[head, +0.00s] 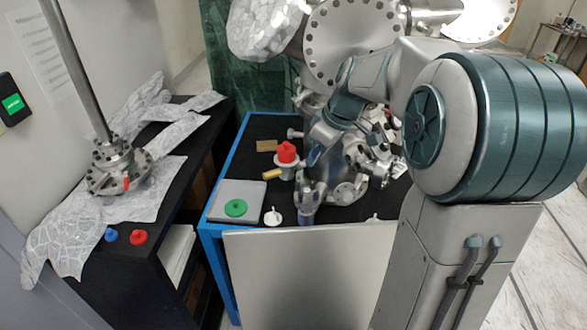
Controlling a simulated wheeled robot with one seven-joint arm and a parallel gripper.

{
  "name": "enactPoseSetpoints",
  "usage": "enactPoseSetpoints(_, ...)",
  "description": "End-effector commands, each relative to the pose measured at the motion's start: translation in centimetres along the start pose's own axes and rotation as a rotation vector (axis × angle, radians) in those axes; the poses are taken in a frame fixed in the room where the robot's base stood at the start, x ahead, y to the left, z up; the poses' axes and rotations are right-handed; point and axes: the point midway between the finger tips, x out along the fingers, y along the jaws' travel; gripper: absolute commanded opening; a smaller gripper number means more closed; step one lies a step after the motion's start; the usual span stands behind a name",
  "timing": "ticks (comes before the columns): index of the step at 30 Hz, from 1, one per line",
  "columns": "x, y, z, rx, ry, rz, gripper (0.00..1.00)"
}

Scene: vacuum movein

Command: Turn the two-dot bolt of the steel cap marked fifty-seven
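No mark fifty-seven and no two-dot bolt can be made out in the head view; any markings are too small to read. Candidate steel parts are a round bolted flange (346,193) on the black table and a flange assembly (118,172) on the left bench. A large steel chamber flange ringed with bolt holes (352,72) stands at the back. My arm reaches in from the right over the table. My gripper (372,158) is small among steel parts near the table's middle; its fingers cannot be clearly separated from them, and part of the work area is hidden by my arm.
The blue-framed table (215,200) holds a grey tray (222,193) with a green ring (236,208), a red-capped part (287,153) and a white piece (272,216). The left bench has foil (60,230), a blue knob (111,235) and a red knob (138,237).

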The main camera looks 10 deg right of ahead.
Motion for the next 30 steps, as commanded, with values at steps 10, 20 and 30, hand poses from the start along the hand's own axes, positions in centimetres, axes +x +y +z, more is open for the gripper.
enactPoseSetpoints(10,2.9,1.0,-0.3,-0.033,0.020,-0.012,0.35)
enactPoseSetpoints(20,9.9,0.9,-0.5,-0.032,0.020,-0.012,0.35)
enactPoseSetpoints(30,13.5,0.9,-0.5,-0.032,0.020,-0.008,0.35)
